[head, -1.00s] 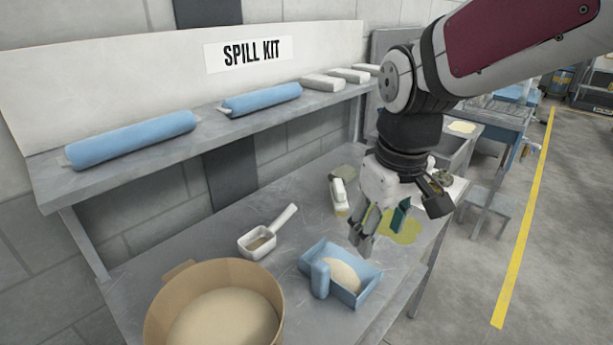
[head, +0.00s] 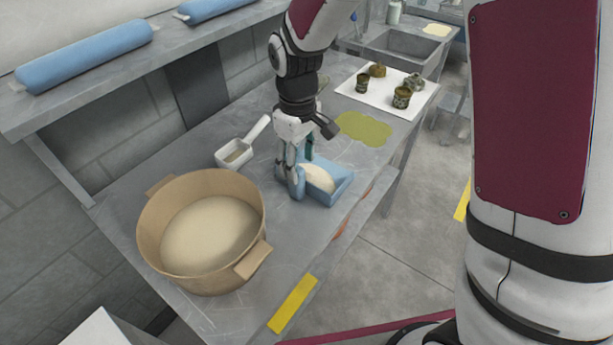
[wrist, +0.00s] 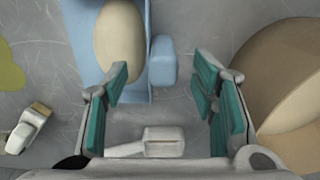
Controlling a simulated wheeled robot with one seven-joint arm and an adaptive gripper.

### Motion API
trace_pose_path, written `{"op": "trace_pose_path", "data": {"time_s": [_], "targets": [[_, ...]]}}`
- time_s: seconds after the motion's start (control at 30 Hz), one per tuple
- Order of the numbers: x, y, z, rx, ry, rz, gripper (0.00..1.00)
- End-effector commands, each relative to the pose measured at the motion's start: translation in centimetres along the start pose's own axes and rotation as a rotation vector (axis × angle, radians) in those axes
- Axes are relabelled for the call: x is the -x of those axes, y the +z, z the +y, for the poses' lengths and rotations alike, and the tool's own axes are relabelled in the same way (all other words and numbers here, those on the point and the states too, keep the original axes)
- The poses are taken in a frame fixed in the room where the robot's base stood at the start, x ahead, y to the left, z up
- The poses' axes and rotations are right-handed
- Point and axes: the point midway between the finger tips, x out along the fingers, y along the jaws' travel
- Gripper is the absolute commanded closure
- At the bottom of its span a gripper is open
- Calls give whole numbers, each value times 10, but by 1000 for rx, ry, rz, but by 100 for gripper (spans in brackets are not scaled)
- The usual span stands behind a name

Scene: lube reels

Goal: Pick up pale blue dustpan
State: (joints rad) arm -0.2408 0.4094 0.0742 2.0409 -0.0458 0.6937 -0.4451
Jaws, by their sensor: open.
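The pale blue dustpan (head: 341,193) lies on the grey bench with a mound of pale material in its pan. Its stubby handle (head: 298,183) points to the left in the head view. In the wrist view the pan (wrist: 136,90) is at the upper left and the handle (wrist: 163,63) is near the middle. My gripper (head: 294,172) is open and points down over the handle. In the wrist view its teal-padded fingers (wrist: 164,82) stand apart, one on each side of the handle. I cannot tell whether they touch it.
A tan tub (head: 160,255) of pale material stands left of the dustpan. A white scoop (head: 238,153) lies behind, near the wall. A yellow-green spill (head: 364,128) and a white mat (head: 370,98) with several dark items lie beyond. The bench front is mostly clear.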

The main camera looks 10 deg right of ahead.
Motion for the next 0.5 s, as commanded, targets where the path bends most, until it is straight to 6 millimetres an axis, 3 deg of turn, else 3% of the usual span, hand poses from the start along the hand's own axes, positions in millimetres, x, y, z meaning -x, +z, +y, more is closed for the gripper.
{"op": "trace_pose_path", "data": {"time_s": [0.1,0.5], "targets": [[-20,1,0,0,-1,-3,48],[-55,-1,-2,1,-1,-3,48]]}}
